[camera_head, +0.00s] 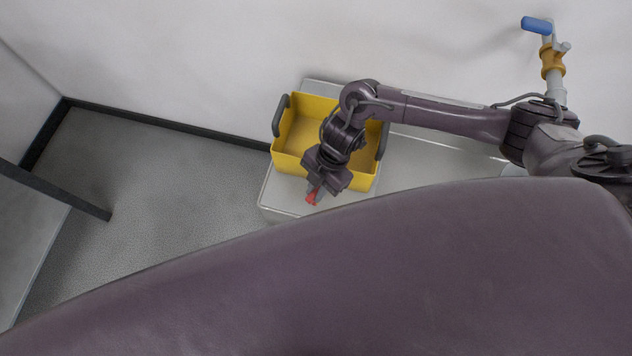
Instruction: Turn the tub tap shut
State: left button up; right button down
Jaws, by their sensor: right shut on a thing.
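The yellow tub (290,165) stands on a pale grey bench against the wall, its inside partly covered by my right arm. A small red tap handle (312,198) shows just in front of the tub's near side. My right gripper (315,191) reaches down over the tub's near edge and is shut on the red handle. The fingers hide part of the handle, and the tap body under it cannot be made out. My left gripper is not in view.
The grey bench (283,199) extends right behind my arm. A blue-handled valve (537,25) with brass fittings sits on a pipe by the wall at upper right. A dark bar (60,190) juts in at left. Grey floor is clear left of the bench.

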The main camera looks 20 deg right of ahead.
jog(key=m+p, duration=0.2)
jog(key=m+t+p, duration=0.1)
jog(key=m, duration=0.1)
jog(key=m+t+p, duration=0.1)
jog(key=m+p, duration=0.1)
jog(key=shift+s+r+m+p, duration=0.25)
jog(key=shift+m+p, duration=0.05)
jog(key=shift+p, duration=0.05)
jog(key=m+t+p, duration=0.1)
jog(key=m+p, duration=0.1)
jog(key=m, duration=0.1)
jog(key=shift+f+t, duration=0.1)
jog(key=shift+t, duration=0.2)
jog(key=shift+f+m+t+p, duration=0.1)
jog(key=shift+m+t+p, duration=0.3)
jog(key=shift+m+p, duration=0.6)
jog(key=c, duration=1.4)
grip_release()
jog(key=v, duration=0.7)
jog(key=shift+r, duration=0.35)
